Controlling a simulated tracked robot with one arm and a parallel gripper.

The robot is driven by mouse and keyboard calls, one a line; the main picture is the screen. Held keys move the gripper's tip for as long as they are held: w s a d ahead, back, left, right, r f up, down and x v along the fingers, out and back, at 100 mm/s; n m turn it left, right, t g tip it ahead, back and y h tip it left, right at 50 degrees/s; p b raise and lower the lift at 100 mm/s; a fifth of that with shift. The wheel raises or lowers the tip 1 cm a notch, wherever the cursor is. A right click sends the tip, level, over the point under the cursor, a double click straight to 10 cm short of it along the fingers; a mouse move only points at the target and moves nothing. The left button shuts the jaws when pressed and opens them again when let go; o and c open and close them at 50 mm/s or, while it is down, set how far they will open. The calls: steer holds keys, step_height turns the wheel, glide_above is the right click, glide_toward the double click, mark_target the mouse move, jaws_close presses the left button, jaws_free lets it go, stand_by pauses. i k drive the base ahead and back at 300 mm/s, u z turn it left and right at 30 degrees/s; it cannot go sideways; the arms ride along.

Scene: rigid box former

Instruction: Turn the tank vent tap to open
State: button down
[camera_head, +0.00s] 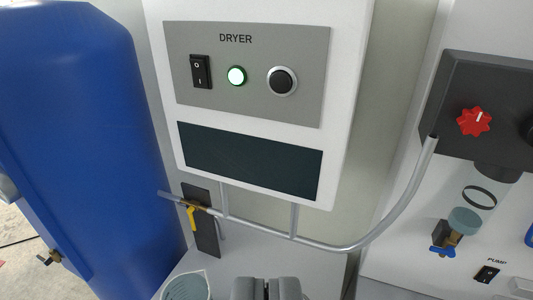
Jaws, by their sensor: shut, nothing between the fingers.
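A small tap (50,257) with a dark handle and a brass-coloured part shows low at the left edge, by the lower part of the big blue tank (85,120). It is small in view, and I cannot tell its setting. Another tap with a yellow lever (192,217) sits on the grey pipe, in front of a dark plate right of the tank; its lever points down. No label shows which tap is the tank vent. My gripper (267,289) is at the bottom centre, shut and empty, apart from both taps.
A white dryer panel (255,90) with a lit green lamp fills the upper middle. A grey pipe (330,246) curves up to a dark block with a red knob (474,121). A blue-handled valve (442,250) hangs below. A ribbed cup (186,287) stands left of my gripper.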

mark_target(49, 261)
steer(key=u, duration=1.2)
